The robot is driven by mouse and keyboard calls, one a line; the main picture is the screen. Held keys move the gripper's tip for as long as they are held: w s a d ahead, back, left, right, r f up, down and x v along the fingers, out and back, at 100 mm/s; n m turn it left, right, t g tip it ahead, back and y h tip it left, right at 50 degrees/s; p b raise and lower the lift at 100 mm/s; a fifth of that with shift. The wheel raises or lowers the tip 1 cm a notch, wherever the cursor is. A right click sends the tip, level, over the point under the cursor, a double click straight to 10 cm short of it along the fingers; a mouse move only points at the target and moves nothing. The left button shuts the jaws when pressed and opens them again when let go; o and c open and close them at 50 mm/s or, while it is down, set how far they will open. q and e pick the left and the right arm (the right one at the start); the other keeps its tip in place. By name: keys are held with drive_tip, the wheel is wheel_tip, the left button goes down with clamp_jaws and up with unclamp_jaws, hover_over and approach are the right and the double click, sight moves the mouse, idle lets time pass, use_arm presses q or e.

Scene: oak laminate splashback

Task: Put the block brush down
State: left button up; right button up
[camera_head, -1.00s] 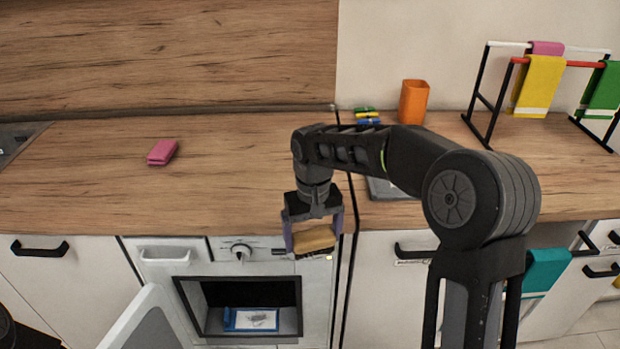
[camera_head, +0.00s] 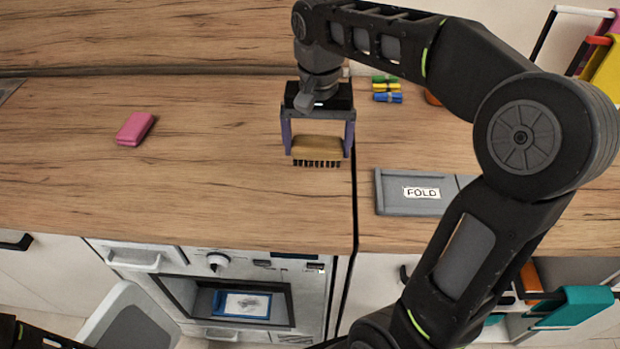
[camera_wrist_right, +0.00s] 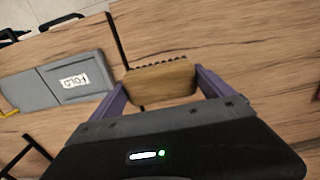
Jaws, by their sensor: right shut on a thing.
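The block brush (camera_head: 317,148) has a tan wooden block with dark bristles pointing down. My right gripper (camera_head: 318,140) is shut on it, with a purple finger at each end of the block. The brush is over the wooden counter (camera_head: 200,200), left of the dark seam; I cannot tell whether the bristles touch the surface. In the right wrist view the brush (camera_wrist_right: 162,82) sits between the two purple fingers (camera_wrist_right: 162,92). My left gripper does not show; only a dark part of that arm shows at the lower left of the head view.
A pink block (camera_head: 135,128) lies on the counter to the left. A grey tray marked FOLD (camera_head: 408,208) is right of the seam. Blue, yellow and green clips (camera_head: 387,90) lie behind. An open oven (camera_head: 240,300) is below the counter edge.

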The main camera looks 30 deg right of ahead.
drive_tip(key=shift+s+a+r, duration=0.2)
drive_tip(key=shift+s+a, duration=0.05)
drive_tip(key=shift+w+d+f, duration=0.15)
drive_tip(key=shift+f, duration=3.05)
wheel_tip(320, 180, down, 3)
drive_tip(key=shift+f+p, duration=0.1)
drive_tip(key=shift+p, duration=0.3)
drive_tip(key=shift+f, duration=0.3)
